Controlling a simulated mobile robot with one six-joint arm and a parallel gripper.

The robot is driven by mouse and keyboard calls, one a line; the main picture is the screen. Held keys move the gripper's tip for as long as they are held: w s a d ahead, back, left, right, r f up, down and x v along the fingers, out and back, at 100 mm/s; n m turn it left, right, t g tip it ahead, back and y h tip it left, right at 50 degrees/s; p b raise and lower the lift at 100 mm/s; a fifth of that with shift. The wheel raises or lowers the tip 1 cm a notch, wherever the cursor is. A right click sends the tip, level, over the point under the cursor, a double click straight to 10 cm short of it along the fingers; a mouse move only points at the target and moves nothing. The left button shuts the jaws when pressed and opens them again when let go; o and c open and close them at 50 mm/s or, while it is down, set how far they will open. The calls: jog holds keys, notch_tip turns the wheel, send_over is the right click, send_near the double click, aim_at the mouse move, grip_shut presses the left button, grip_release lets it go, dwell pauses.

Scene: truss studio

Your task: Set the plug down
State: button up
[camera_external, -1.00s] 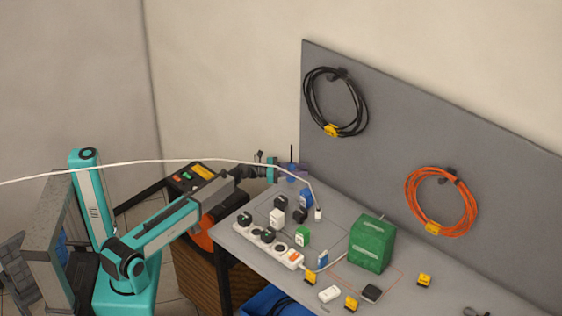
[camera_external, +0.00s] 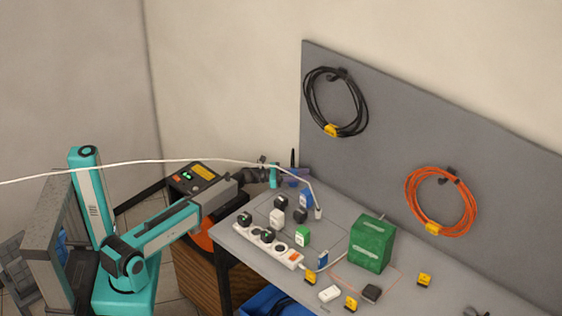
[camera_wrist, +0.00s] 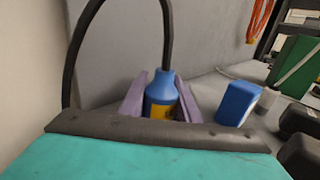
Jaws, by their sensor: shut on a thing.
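My gripper (camera_external: 298,177) is over the far left corner of the workbench (camera_external: 345,228). Its purple fingers (camera_wrist: 160,96) are shut on a blue plug with a yellow label (camera_wrist: 161,98) in the wrist view. A black cable rises from the top of this plug and loops to the left. In the external view the held plug is mostly hidden by the fingers. I cannot tell whether its underside touches the bench.
Another blue plug (camera_wrist: 237,102) stands just right of my gripper. Several plugs and a white power strip (camera_external: 268,245) lie nearer the front edge. A green box (camera_external: 369,243) is farther right. A grey panel (camera_external: 400,130) backs the bench.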

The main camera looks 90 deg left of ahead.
aim_at(291, 172)
jog(key=o, duration=1.1)
jog(key=shift+o, duration=0.2)
jog(key=shift+s, duration=0.45)
jog(key=s+b, duration=0.1)
jog(key=s, duration=0.3)
jog(key=shift+s+f, duration=0.1)
jog(key=shift+r+b, duration=0.35)
jog(key=shift+r, duration=3.2)
jog(key=shift+c, duration=1.1)
